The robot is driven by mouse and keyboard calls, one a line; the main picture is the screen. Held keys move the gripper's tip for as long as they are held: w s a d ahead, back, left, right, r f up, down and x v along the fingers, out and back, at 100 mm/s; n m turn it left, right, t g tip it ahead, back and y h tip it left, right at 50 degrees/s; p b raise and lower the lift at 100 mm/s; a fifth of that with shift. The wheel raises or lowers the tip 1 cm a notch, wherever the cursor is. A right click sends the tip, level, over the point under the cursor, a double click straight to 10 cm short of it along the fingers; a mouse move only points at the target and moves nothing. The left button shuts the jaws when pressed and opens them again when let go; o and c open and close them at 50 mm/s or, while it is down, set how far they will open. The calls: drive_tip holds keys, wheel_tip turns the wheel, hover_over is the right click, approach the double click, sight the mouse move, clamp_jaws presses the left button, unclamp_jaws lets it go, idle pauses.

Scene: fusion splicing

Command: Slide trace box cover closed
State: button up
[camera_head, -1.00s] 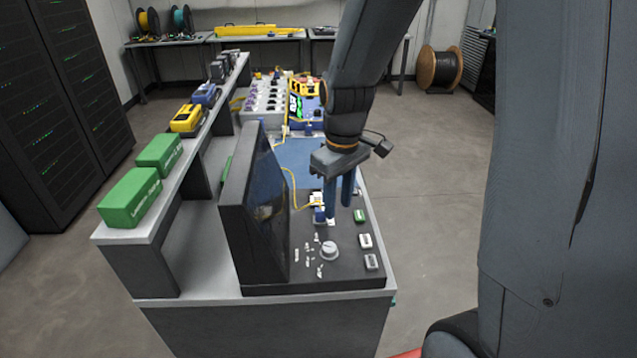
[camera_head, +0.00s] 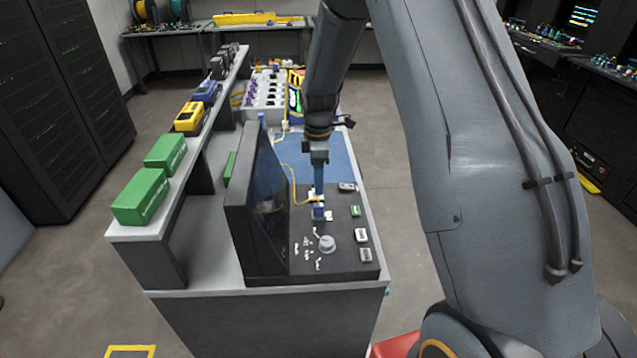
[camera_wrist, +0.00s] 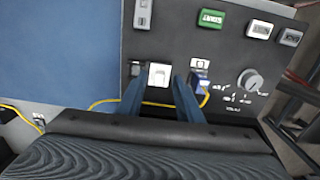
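The trace box (camera_head: 345,265) is a dark console on the bench, with a tilted screen on its left and a panel with a knob and buttons. Its panel also shows in the wrist view (camera_wrist: 225,60). My gripper (camera_head: 319,193) points down at the panel's far part. In the wrist view my gripper (camera_wrist: 157,82) has its two blue fingers apart. A small white piece (camera_wrist: 159,74), possibly the cover, shows between the fingertips; I cannot tell whether they touch it. A blue connector (camera_wrist: 200,80) sits right beside the right finger. The head view hides the white piece.
A yellow cable (camera_wrist: 104,102) runs behind the fingers. A blue mat (camera_wrist: 60,45) lies beside the panel. The knob (camera_wrist: 249,80) and a green button (camera_wrist: 212,18) stand on the panel. A shelf with green boxes (camera_head: 140,196) is at the left.

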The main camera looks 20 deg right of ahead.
drive_tip(key=shift+f, duration=1.05)
